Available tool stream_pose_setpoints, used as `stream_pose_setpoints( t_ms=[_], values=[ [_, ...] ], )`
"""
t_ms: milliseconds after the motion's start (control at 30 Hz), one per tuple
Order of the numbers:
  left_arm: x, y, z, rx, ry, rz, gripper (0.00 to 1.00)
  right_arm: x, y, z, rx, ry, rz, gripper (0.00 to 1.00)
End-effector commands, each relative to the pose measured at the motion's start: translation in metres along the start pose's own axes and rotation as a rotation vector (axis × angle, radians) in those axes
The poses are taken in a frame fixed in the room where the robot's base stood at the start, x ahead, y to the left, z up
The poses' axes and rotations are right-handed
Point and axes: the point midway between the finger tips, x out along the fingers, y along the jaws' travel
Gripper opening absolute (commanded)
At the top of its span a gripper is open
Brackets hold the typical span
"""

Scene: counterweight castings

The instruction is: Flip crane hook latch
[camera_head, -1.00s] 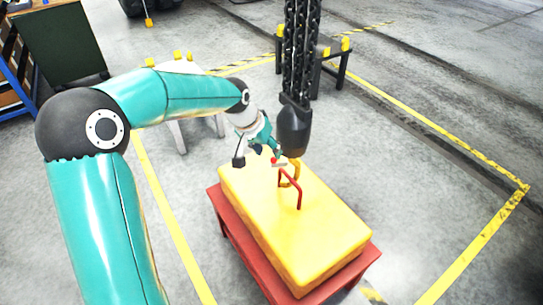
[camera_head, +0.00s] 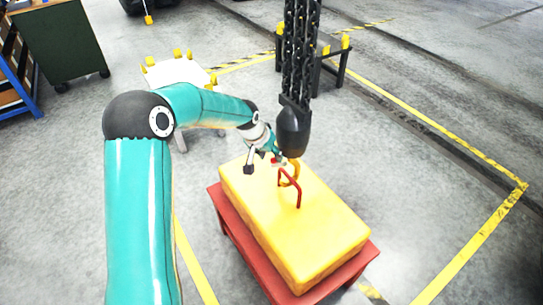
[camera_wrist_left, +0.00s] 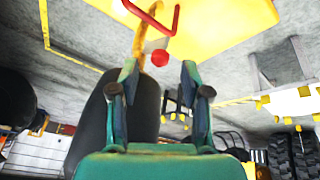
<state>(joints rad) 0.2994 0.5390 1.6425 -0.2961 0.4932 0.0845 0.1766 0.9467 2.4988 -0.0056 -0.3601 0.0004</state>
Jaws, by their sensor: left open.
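The black hook block (camera_head: 293,130) hangs on chains, with the yellow hook (camera_head: 295,170) below it, close to the red lifting loop (camera_head: 290,186) of the yellow casting (camera_head: 310,230). My left gripper (camera_head: 277,158) is just left of the hook. In the left wrist view, my left gripper (camera_wrist_left: 160,78) is open. A red knob (camera_wrist_left: 160,57), apparently the latch's end, shows beyond the fingertips, in line with the gap between them. The yellow hook (camera_wrist_left: 139,42) is beside it, and the hook block (camera_wrist_left: 145,108) lies partly behind the left finger. My right gripper is out of view.
The casting rests on a red stand (camera_head: 238,247). A white stand (camera_head: 180,72) with yellow corners is at the back left, a dark stand (camera_head: 330,65) behind the chains (camera_head: 298,50). Yellow floor tape (camera_head: 470,243) surrounds the area; the floor at right is clear.

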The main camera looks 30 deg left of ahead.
Motion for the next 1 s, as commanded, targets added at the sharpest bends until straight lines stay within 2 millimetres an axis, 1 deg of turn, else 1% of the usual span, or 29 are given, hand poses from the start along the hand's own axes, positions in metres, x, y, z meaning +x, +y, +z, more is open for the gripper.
stream_pose_setpoints(
  t_ms=[33, 100, 200, 300, 533, 567, 800, 833, 1000],
  values=[
    [0.007, 0.0, 0.0, 0.0, -0.003, 0.0, 0.47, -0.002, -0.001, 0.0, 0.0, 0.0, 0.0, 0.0],
    [0.015, 0.0, 0.0, 0.001, -0.002, 0.0, 0.47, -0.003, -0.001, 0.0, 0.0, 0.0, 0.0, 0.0],
    [0.022, 0.0, 0.0, 0.0, -0.001, -0.001, 0.47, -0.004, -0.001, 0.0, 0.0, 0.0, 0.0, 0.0],
    [0.025, 0.0, 0.0, 0.0, 0.0, -0.001, 0.47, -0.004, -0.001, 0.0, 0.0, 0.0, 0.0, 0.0],
    [0.025, -0.002, 0.0, -0.001, 0.001, -0.001, 0.47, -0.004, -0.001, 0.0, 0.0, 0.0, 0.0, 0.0],
    [0.025, -0.002, 0.0, -0.001, 0.001, -0.001, 0.44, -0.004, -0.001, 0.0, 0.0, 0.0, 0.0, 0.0],
    [0.025, -0.001, 0.0, -0.001, 0.0, -0.001, 0.04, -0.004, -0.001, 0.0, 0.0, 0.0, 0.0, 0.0],
    [0.025, -0.001, 0.0, -0.001, 0.0, -0.001, 0.0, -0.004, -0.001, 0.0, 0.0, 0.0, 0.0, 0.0],
    [0.025, -0.001, 0.0, -0.001, 0.0, -0.001, 0.0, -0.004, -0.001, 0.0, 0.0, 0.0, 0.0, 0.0]
  ],
)
